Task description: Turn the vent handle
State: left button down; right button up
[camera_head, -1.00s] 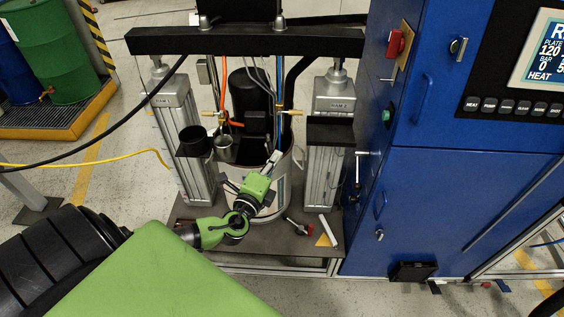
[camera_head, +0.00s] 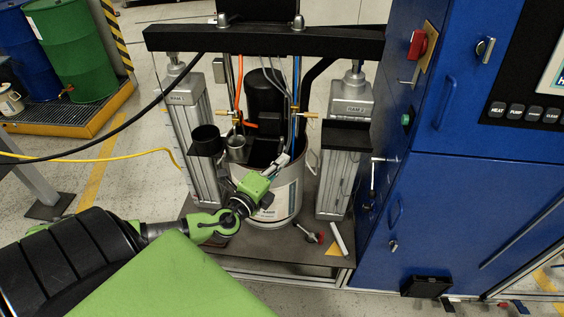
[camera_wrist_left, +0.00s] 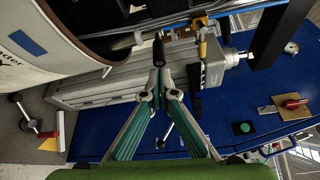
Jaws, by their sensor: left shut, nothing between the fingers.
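My left gripper (camera_head: 283,159) is shut and empty, its tips over the front rim of the white drum (camera_head: 275,203). In the left wrist view its fingers (camera_wrist_left: 160,85) meet at the tips. A short dark handle-like piece (camera_wrist_left: 159,48) shows just beyond them; I cannot tell if they touch or if it is the vent handle. A brass fitting (camera_wrist_left: 202,30) lies further right. In the head view brass fittings (camera_head: 308,115) stand above the drum. The gripper hides part of the drum's front. My right gripper is not in view.
Ram columns (camera_head: 345,185) flank the drum under a black crossbeam (camera_head: 265,40). A blue cabinet (camera_head: 450,215) with handles stands at right. A red-ended valve (camera_head: 310,236) sits on the base plate. Hoses and cables hang around the pump.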

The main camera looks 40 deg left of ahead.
pick_arm(q)
jog(key=s+d, duration=0.1)
jog(key=s, duration=1.1)
jog(key=shift+d+r, duration=0.2)
jog(key=shift+r, duration=0.15)
jog(key=shift+w, duration=0.1)
jog(key=s+a+f+n+g+y, duration=0.1)
jog(key=s+a+f+n+g, duration=0.2)
jog(key=f, duration=0.5)
jog(key=s+a+f+n+g+y, duration=0.15)
jog(key=a+f, duration=0.25)
jog(key=f, duration=0.4)
jog(key=s+a+f+n+g+y, duration=0.1)
jog(key=s+a+f+g, duration=0.25)
jog(key=f, duration=0.55)
jog(key=s+f+n+g, duration=0.3)
jog(key=s+f, duration=0.4)
jog(key=f, duration=0.3)
jog(key=s+d+f+n+g+h, duration=0.3)
jog(key=s+d+f+n, duration=0.1)
jog(key=s+d+f, duration=0.75)
jog(key=s+d+f+n+g+h, duration=0.1)
jog(key=s+d+f+n, duration=0.1)
jog(key=d, duration=0.4)
jog(key=s+d+f+n+g+h, duration=0.1)
jog(key=s+d+f, duration=0.3)
jog(key=d, duration=0.3)
jog(key=shift+s+f+n, duration=0.35)
jog(key=shift+s+f, duration=0.05)
jog(key=shift+f, duration=0.05)
